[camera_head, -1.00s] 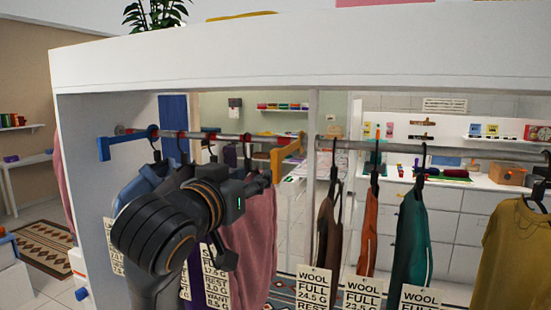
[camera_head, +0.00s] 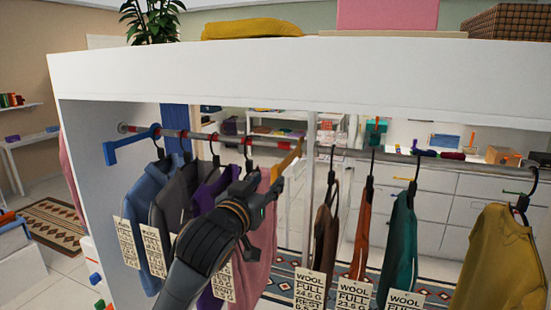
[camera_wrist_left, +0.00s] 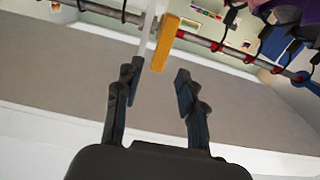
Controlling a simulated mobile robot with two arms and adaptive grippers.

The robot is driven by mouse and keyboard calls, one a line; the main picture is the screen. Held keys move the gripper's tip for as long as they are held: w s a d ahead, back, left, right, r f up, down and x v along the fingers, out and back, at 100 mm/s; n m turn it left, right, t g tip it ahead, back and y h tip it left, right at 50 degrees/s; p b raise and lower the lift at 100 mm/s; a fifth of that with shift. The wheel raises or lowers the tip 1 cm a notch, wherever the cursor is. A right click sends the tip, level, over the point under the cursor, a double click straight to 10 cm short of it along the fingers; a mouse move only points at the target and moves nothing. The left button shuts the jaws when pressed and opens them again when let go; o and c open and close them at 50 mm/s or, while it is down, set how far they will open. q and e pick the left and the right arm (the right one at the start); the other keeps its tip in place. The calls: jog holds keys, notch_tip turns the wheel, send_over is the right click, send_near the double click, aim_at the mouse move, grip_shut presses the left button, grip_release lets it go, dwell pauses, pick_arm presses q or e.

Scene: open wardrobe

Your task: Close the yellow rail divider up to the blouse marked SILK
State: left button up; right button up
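The yellow rail divider (camera_head: 288,158) hangs on the left rail at its right end, beside the upright post. In the wrist view it is a yellow block (camera_wrist_left: 166,42) just beyond the fingertips. My left gripper (camera_head: 274,188) is just below the divider, in front of the pink garment (camera_head: 262,225). In the wrist view its two fingers (camera_wrist_left: 157,80) are apart with nothing between them. Left of the pink one hang purple (camera_head: 208,193), grey (camera_head: 174,205) and blue (camera_head: 146,190) garments. The word SILK is not readable on any tag; my arm hides some tags. My right gripper is not in view.
A blue bracket (camera_head: 132,144) sits at the rail's left end. The white post (camera_head: 309,190) separates a right section with brown, orange, teal and mustard (camera_head: 503,255) garments. The wardrobe's white top board (camera_head: 300,75) runs above. Open rail lies between the hangers and divider.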

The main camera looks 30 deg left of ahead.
aim_at(274, 176)
pick_arm(q)
jog(key=p+x, duration=0.1)
jog(key=x, duration=0.5)
jog(key=shift+w+f, duration=0.1)
jog(key=shift+w, duration=0.15)
jog(key=shift+c, duration=0.4)
grip_shut()
